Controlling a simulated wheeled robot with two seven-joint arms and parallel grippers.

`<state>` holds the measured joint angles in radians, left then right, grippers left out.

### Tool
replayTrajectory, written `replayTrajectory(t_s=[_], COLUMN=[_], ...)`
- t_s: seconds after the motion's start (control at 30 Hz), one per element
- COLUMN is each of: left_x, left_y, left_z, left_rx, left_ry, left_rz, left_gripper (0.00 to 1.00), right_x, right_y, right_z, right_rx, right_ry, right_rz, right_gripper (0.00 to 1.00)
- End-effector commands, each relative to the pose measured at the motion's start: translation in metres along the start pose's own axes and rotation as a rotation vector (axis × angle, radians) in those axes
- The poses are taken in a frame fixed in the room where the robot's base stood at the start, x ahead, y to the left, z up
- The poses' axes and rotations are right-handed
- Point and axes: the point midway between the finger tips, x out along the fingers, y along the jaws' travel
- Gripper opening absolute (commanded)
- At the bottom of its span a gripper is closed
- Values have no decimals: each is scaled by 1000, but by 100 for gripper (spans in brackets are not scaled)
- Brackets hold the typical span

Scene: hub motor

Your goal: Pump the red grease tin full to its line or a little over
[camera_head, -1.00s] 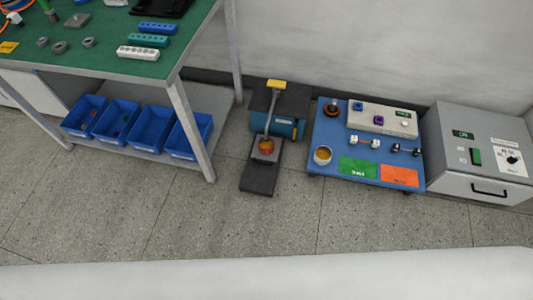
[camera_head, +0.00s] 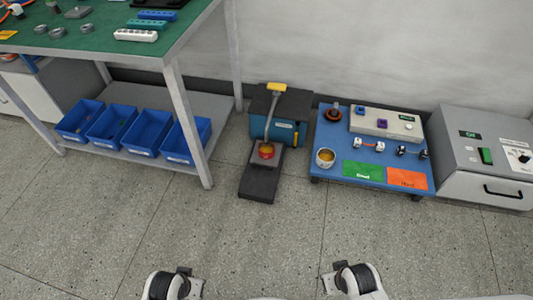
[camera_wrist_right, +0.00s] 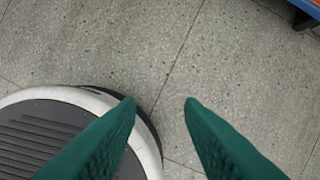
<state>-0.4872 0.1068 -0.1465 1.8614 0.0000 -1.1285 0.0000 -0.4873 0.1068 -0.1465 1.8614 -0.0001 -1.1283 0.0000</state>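The red grease tin (camera_head: 266,152) stands on the dark plate in front of the blue grease pump (camera_head: 291,132) in the head view. A yellowish fill shows in its top; I cannot make out its line or the exact level. The pump's grey lever rises above the tin and ends in a yellow handle (camera_head: 276,87). My right gripper (camera_wrist_right: 160,100) has two green fingers, spread apart with only floor between them. My left gripper is not in the head view; only parts of my arms show at the bottom edge. Both arms are far from the pump.
A blue cart (camera_head: 345,174) right of the pump holds a cup (camera_head: 325,158), a green card and an orange card. A grey machine (camera_head: 487,160) stands farther right. A green-topped workbench (camera_head: 110,48) with blue bins (camera_head: 185,141) stands left. The floor in front is clear.

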Motion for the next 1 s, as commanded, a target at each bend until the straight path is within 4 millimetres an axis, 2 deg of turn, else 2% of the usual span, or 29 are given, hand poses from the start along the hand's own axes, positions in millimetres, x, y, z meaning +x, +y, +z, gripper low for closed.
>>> replayTrajectory(t_s=[0.1,0.13,0.33,1.0], left_x=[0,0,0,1], left_y=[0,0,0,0], left_z=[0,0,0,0], left_rx=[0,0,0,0], left_ry=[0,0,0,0], left_rz=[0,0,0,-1], left_gripper=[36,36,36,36], right_x=[0,0,0,1], right_y=[0,0,0,1], right_z=[0,0,0,0], right_rx=[0,0,0,0], right_ry=[0,0,0,0], right_rz=[0,0,0,1], right_gripper=[34,31,0,0])
